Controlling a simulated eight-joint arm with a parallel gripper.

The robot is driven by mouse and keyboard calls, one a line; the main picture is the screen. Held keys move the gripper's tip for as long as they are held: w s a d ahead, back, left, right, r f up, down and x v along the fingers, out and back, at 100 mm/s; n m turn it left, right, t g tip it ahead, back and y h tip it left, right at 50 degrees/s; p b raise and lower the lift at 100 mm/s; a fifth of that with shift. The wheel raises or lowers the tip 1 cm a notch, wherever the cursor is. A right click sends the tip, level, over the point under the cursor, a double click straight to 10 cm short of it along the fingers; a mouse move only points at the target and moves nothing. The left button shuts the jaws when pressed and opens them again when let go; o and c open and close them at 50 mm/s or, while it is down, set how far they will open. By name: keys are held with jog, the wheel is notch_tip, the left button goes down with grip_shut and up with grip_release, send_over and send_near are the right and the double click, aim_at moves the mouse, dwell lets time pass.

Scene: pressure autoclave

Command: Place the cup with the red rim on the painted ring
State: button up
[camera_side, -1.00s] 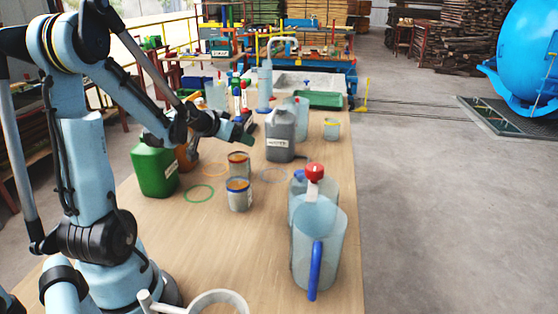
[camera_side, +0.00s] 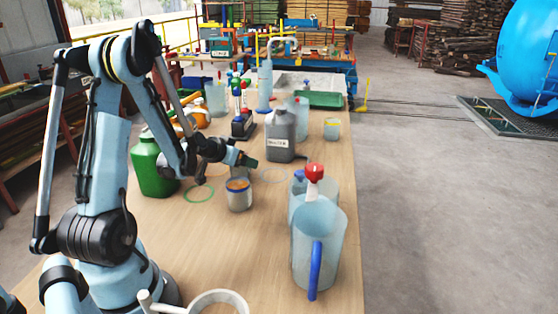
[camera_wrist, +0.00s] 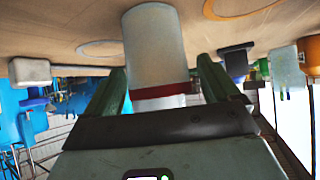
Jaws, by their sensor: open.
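The cup with the red rim (camera_wrist: 152,48) shows large in the wrist view, where the table is at the top and the cup appears upside down. Its red rim (camera_wrist: 160,91) lies between the two fingers of my gripper (camera_wrist: 160,88). The gripper is open, with a finger on each side of the cup; I cannot tell whether they touch it. In the side view my gripper (camera_side: 247,160) hides most of this cup. Painted rings lie on the table: a green ring (camera_side: 185,196) and a pale grey-blue ring (camera_side: 285,178). An orange ring shows in the wrist view (camera_wrist: 206,12).
A blue-rimmed cup (camera_side: 239,200) stands just in front of my gripper. A grey canister (camera_side: 280,132) stands behind, a green canister (camera_side: 150,165) at left, and clear jugs (camera_side: 319,245) at front right. The front middle of the table is clear.

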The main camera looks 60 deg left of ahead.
jog(key=shift+w+a+f, duration=0.2)
jog(key=shift+w+f, duration=0.25)
jog(key=shift+w, duration=0.05)
jog(key=c, duration=1.1)
jog(key=shift+c, duration=0.2)
jog(key=shift+r, duration=0.15)
